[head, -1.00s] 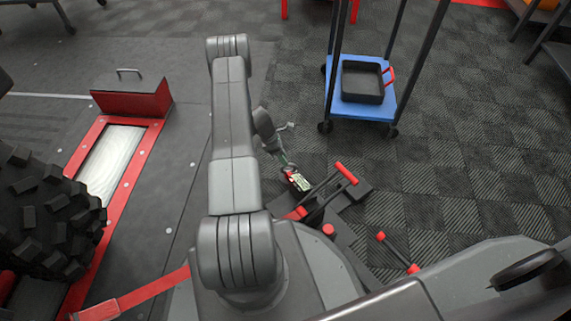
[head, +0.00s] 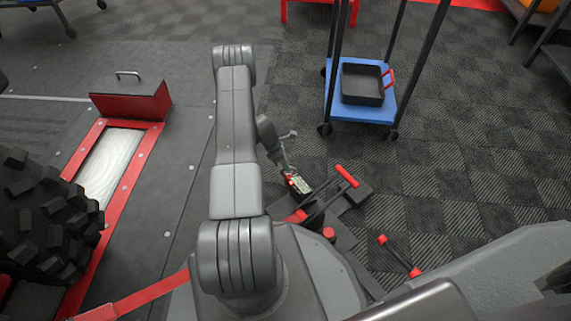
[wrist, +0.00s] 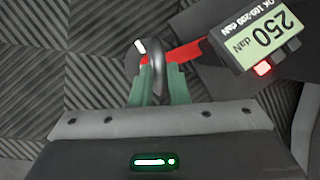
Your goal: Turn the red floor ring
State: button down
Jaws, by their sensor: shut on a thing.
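In the wrist view my gripper (wrist: 157,75) has its green fingers closed around a curved dark grey ring (wrist: 132,57). A flat red piece (wrist: 184,54) lies right beside the ring; I cannot tell how the two are joined. Next to it is a dark device with a pale display (wrist: 262,42) reading 250 daN and a small lit red spot. In the head view my gripper (head: 287,169) reaches down to the floor just beyond that device (head: 300,185); the ring is too small to make out there.
A blue trolley (head: 344,112) with a black tray (head: 362,84) stands beyond the gripper. Carpet to the right is mostly clear.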

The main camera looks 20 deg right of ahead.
jog(key=m, duration=0.2)
jog(key=m+g+y, duration=0.1)
jog(key=m, duration=0.1)
jog(key=m+y, duration=0.1)
jog(key=m, duration=0.1)
jog(key=shift+w+d+g, duration=0.25)
jog(key=shift+g, duration=0.05)
jog(key=m+y, duration=0.1)
jog(key=m, duration=0.3)
jog(key=m+y, duration=0.1)
jog(key=m, duration=0.1)
jog(key=shift+d+y, duration=0.3)
jog(key=c, duration=1.4)
grip_release()
jog(key=p+v, duration=0.4)
jog(key=v, duration=1)
jog(key=shift+w, duration=0.15)
